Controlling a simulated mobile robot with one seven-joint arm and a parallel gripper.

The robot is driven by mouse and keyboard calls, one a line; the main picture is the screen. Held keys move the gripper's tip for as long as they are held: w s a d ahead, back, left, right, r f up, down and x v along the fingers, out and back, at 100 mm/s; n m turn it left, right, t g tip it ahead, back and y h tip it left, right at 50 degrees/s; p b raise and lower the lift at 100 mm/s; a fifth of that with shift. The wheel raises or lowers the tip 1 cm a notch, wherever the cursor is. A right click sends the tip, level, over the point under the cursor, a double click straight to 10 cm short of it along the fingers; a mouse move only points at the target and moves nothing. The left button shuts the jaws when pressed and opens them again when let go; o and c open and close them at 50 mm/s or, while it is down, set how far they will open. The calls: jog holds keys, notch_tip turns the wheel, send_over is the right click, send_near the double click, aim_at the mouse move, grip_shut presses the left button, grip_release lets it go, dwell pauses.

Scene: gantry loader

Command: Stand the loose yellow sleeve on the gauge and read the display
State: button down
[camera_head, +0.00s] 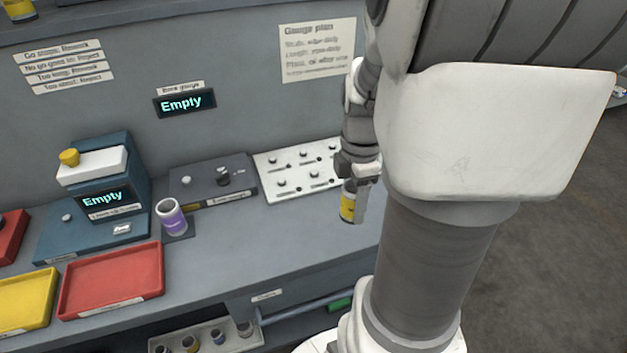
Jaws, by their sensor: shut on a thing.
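My gripper (358,188) is shut on the yellow sleeve (347,207), a small cylinder with a yellow band. It holds the sleeve upright near the front right of the bench; I cannot tell whether the sleeve touches the bench top. A blue gauge unit (138,165) stands at the left with a white arm, a yellow knob and a display (106,200) reading "Empty". A wall display (184,103) under a label that seems to say "Bore gauge" also reads "Empty". Below it is a dark grey fixture block (205,184) with pegs. My arm hides part of the right side.
A purple-banded sleeve (171,217) stands on a dark pad. A white peg board (285,170) lies left of my gripper. Red (75,309) and yellow (50,313) trays sit front left. A lower rack (247,341) holds several small parts. The bench middle is clear.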

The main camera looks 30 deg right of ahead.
jog(key=shift+r, duration=0.1)
dwell(0.3)
notch_tip(320, 180, up, 4)
jog(key=p, duration=0.3)
jog(key=shift+r, duration=0.2)
dwell(0.4)
